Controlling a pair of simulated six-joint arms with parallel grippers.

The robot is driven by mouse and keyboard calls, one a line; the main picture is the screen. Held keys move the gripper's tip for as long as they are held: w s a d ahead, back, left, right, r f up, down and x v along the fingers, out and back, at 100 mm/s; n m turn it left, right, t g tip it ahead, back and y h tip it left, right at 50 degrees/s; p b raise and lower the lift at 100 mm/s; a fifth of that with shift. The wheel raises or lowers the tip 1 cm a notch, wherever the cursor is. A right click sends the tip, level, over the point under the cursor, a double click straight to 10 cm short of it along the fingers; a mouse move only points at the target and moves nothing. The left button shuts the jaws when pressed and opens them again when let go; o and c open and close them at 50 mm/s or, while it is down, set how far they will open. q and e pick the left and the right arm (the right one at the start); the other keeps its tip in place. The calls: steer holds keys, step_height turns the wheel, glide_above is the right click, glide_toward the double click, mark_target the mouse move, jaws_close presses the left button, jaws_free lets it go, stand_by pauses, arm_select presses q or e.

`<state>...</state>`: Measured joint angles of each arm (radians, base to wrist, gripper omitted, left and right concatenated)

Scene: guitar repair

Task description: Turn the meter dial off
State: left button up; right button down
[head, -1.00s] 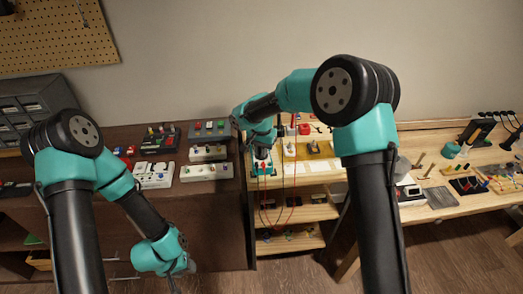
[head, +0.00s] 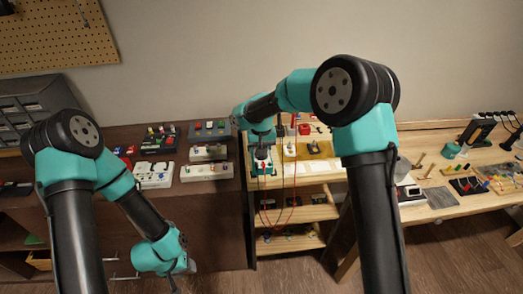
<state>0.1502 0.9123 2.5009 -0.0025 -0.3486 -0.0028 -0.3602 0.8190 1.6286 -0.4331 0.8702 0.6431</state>
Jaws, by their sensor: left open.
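The meter (head: 263,170), a small teal-green box with a pale face and a red spot, stands near the left front of the light wooden bench. Red and dark leads hang from around it over the shelf front. My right gripper (head: 262,153) is right over the meter, pointing down. It covers much of the meter's face, so the dial and any contact with it cannot be made out. My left gripper (head: 182,278) is open and empty, low in front of the dark cabinet, far from the meter.
Several switch and button boxes (head: 208,151) stand on the dark cabinet top at left. A yellowish block (head: 319,149) and other small items lie to the right of the meter. Open shelves (head: 300,217) are below. My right arm hides part of the bench.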

steer(key=c, duration=1.1)
jaws_free()
steer(key=shift+c, duration=0.2)
step_height(320, 180, up, 18)
steer(key=shift+f, duration=0.25)
